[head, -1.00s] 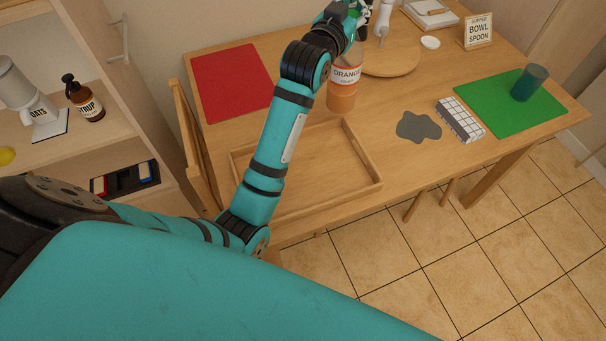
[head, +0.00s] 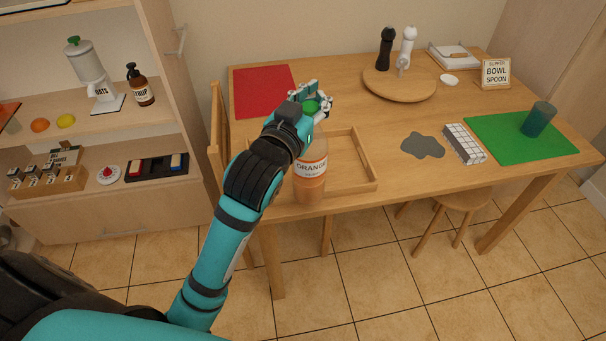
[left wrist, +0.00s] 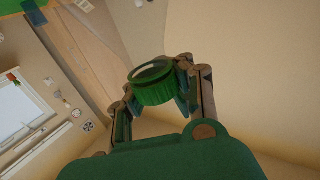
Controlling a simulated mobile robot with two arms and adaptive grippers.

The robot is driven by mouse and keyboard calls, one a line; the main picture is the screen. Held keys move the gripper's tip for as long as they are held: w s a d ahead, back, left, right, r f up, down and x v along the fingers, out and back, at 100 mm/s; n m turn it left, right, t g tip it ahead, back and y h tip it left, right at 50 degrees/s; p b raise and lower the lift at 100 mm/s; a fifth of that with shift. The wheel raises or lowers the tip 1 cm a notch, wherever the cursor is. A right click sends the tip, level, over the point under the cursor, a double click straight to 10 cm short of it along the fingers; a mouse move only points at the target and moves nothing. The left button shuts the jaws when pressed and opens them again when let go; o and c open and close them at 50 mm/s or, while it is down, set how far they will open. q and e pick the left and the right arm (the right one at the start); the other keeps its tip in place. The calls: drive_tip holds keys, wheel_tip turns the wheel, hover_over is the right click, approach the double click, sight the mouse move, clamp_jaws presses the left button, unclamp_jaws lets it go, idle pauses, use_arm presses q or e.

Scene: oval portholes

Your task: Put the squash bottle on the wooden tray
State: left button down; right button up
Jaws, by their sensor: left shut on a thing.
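The squash bottle (head: 310,178), orange with a label and a green cap, is upright in my left gripper (head: 318,104). The gripper is shut on it at the cap. The left wrist view shows the green cap (left wrist: 153,90) between the fingers (left wrist: 158,95). The wooden tray (head: 366,160) lies at the table's front left. The bottle covers part of the tray's left and front. Its base shows at or over the front rim; I cannot tell whether it touches anything. My right gripper is out of view.
A red mat (head: 264,90) lies behind the tray. A grey patch (head: 423,145), a white-gridded block (head: 464,143) and a green mat (head: 500,135) with a cup (head: 538,119) lie to the right. A round board (head: 400,88) with two mills stands behind. A chair back (head: 216,140) stands at the left edge.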

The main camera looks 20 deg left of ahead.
use_arm(q)
drive_tip(key=shift+s, duration=0.15)
drive_tip(key=shift+w, duration=0.3)
drive_tip(key=w+f, duration=0.2)
drive_tip(key=w, duration=0.5)
drive_tip(key=w+f+p, duration=0.1)
drive_tip(key=w+f, duration=0.2)
drive_tip(key=w, duration=0.5)
drive_tip(key=shift+w+a+p, duration=0.15)
drive_tip(key=shift+p, duration=0.15)
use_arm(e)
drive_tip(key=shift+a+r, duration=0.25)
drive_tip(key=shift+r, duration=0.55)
use_arm(q)
drive_tip(key=shift+f, duration=0.15)
drive_tip(key=c, duration=1.2)
unclamp_jaws()
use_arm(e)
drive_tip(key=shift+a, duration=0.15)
